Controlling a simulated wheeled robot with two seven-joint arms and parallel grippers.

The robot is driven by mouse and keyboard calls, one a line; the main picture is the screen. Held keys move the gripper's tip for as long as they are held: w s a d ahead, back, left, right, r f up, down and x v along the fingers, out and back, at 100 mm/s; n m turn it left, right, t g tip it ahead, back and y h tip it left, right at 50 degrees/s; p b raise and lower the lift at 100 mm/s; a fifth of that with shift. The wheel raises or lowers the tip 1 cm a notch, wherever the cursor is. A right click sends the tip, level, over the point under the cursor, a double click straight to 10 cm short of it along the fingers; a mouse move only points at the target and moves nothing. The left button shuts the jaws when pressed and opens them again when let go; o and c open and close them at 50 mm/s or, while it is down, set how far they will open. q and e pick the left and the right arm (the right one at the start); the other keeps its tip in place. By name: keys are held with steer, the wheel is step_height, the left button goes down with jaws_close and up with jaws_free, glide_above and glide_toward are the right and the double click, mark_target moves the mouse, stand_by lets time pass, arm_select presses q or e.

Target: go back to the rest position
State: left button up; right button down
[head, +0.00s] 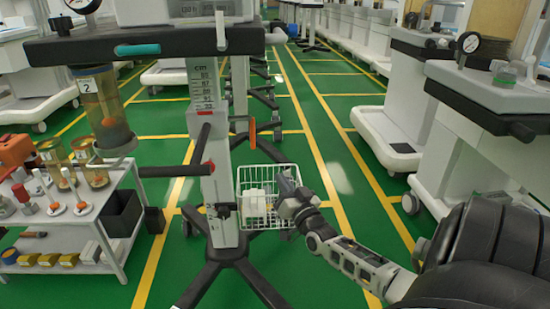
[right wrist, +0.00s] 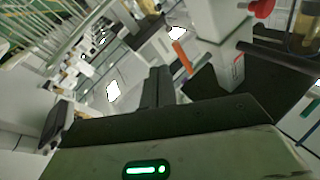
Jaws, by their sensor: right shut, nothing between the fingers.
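My right arm comes in from the lower right in the head view. Its gripper (head: 285,182) is in front of the white wire basket on the cart's column, near the basket's right side. I cannot tell whether it touches the basket. In the right wrist view the dark fingers (right wrist: 158,88) are together with nothing between them. My left gripper is not in view.
The wire basket (head: 248,180) holds a white box (head: 255,203). The column (head: 212,140) stands on dark spread legs. A shelf cart (head: 75,220) with jars and tools is at left. White carts (head: 470,150) line the right. The green aisle between is clear.

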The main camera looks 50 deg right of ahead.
steer(key=shift+s+a+f, duration=0.1)
steer(key=shift+s+f, duration=0.55)
steer(key=shift+f, duration=0.05)
